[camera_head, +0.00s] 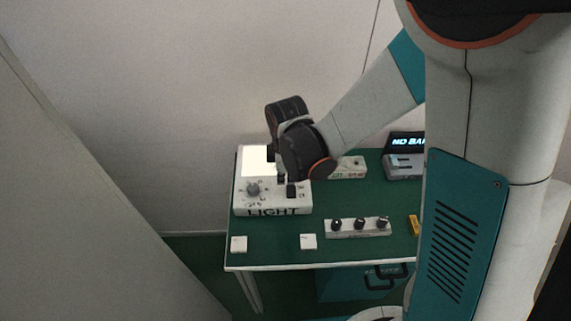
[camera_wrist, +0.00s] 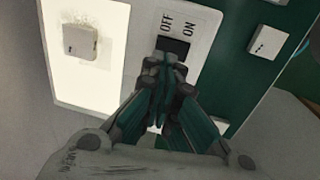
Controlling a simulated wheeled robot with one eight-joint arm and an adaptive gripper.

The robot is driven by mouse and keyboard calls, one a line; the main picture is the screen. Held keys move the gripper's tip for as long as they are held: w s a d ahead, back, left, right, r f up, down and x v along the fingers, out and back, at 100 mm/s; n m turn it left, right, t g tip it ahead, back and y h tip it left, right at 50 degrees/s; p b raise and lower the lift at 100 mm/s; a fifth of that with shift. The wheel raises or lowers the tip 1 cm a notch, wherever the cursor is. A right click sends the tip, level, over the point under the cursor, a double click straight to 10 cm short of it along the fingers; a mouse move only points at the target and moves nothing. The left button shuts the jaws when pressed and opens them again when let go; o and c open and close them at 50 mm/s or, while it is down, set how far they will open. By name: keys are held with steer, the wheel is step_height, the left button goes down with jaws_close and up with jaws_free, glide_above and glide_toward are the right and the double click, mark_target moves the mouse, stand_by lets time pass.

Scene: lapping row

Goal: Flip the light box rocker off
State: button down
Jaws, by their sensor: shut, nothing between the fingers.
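The light box (camera_head: 272,210) is a white case with LIGHT on its front, at the left of the green table. Its panel (camera_head: 254,160) glows white, and the glow also shows in the wrist view (camera_wrist: 100,85). The dark rocker (camera_wrist: 173,46) sits in a pale plate marked OFF and ON; in the head view a black switch shows on the box top (camera_head: 291,191). My gripper (camera_wrist: 163,63) is shut and empty, its fingertips at the rocker's near edge and covering part of it. I cannot tell whether they touch it.
A grey knob (camera_head: 253,189) sits on the box. A strip with black knobs (camera_head: 358,228) and two white tiles (camera_head: 308,241) (camera_head: 239,243) lie in front. A device with a lit display (camera_head: 404,160) stands at the back right. A wall is behind the table.

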mark_target(286, 193)
steer(key=shift+w+f+b, duration=0.15)
steer(key=shift+f+b, duration=0.35)
steer(key=shift+f, duration=1.2)
steer(key=shift+w+f+g+b, duration=0.2)
steer(key=shift+f+g+b, duration=0.15)
steer(key=shift+g, duration=0.05)
steer(key=shift+s+r, duration=0.1)
steer(key=shift+s, duration=0.05)
steer(key=shift+s+r, duration=0.1)
steer(key=shift+s, duration=0.6)
